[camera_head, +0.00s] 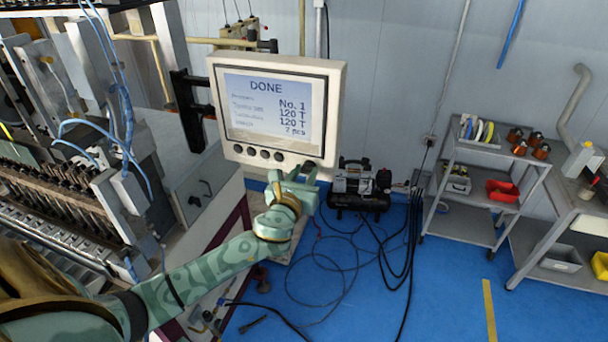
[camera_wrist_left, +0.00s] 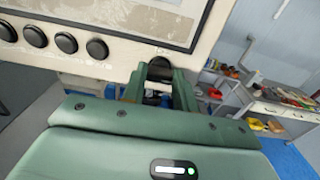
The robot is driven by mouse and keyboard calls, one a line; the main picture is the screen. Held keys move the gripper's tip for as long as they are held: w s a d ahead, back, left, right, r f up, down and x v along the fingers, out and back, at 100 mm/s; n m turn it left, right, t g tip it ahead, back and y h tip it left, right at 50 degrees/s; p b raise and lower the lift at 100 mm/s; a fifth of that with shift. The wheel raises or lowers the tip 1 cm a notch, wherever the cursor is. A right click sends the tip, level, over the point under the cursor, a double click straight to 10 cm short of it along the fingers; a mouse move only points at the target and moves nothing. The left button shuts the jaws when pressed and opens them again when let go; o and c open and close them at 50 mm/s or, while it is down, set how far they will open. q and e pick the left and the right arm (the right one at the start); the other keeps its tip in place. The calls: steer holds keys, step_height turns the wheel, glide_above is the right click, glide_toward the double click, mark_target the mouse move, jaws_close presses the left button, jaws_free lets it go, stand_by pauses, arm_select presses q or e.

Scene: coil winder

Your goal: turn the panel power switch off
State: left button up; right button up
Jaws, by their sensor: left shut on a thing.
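The control panel (camera_head: 335,110) is a cream box with a lit screen (camera_head: 275,105) that reads "DONE". A row of round black buttons (camera_head: 258,153) runs along its lower edge; several also show in the wrist view (camera_wrist_left: 66,43). The dark power switch (camera_wrist_left: 160,68) sits at the panel's lower right corner. My left gripper (camera_head: 294,173) reaches up to that corner from below, and its green fingers (camera_wrist_left: 160,84) are shut on the switch, one on each side. The fingers hide part of the switch, and I cannot tell its turned position. My right gripper is not in view.
The winding machine (camera_head: 60,185) stands close on the left. A compressor (camera_head: 358,185) and loose black cables (camera_head: 345,270) lie on the blue floor behind the arm. A grey shelf cart (camera_head: 466,224) and a workbench (camera_head: 545,235) stand at right.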

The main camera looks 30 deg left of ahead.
arm_select(q)
steer(key=n, duration=0.4)
steer(key=shift+a+n, duration=0.1)
steer(key=shift+n, duration=0.3)
steer(key=n, duration=0.4)
steer(key=shift+a+n, duration=0.1)
steer(key=shift+n, duration=0.2)
steer(key=n, duration=0.4)
steer(key=shift+f, duration=0.1)
steer(key=shift+n, duration=2.4)
steer(key=o, duration=1)
steer(key=shift+a+f, duration=0.1)
steer(key=shift+s, duration=0.15)
